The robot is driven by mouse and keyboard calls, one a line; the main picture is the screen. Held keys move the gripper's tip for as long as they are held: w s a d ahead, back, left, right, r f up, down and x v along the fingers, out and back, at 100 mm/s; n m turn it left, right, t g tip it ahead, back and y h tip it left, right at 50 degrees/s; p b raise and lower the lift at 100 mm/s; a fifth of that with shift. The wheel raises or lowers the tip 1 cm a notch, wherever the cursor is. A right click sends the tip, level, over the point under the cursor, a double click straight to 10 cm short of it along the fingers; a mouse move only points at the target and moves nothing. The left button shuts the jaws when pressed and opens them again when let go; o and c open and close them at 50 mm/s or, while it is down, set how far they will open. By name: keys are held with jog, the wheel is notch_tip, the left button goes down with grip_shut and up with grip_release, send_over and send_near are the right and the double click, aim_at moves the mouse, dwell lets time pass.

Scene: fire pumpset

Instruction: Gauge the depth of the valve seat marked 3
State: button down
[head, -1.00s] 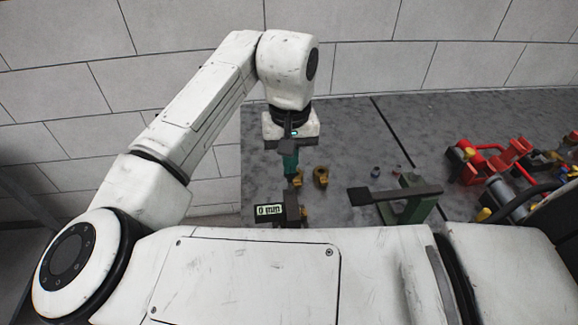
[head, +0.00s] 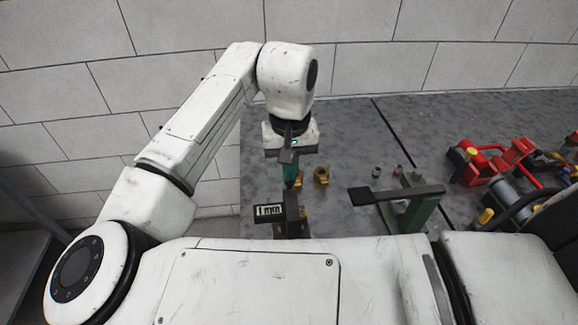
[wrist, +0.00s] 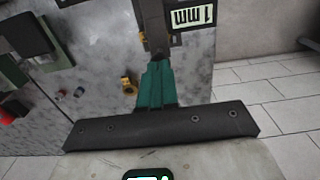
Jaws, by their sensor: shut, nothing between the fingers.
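My gripper (head: 291,184) has teal fingers that are shut and empty, pointing down over the grey table. A dark gauge (head: 291,228) with a small display reading "1 mm" (head: 268,211) stands just in front of it. In the wrist view the fingertips (wrist: 157,64) overlap the gauge's dark bar (wrist: 152,28); I cannot tell whether they touch. One brass valve seat (head: 321,176) stands right of the gripper, and it also shows in the wrist view (wrist: 129,84). More brass shows behind the fingers (head: 299,178) and beside the gauge (head: 305,213). No number marks are readable.
A green stand with a dark flat arm (head: 405,195) is to the right. Two small dark parts (head: 377,172) lie behind it. Red pump parts (head: 490,165) crowd the far right. The back middle of the table (head: 345,125) is clear.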

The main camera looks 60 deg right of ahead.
jog(key=shift+f+b, duration=0.4)
jog(key=shift+f, duration=0.4)
jog(key=shift+r, duration=0.15)
dwell(0.5)
notch_tip(320, 180, up, 7)
jog(key=p, duration=0.7)
dwell(0.8)
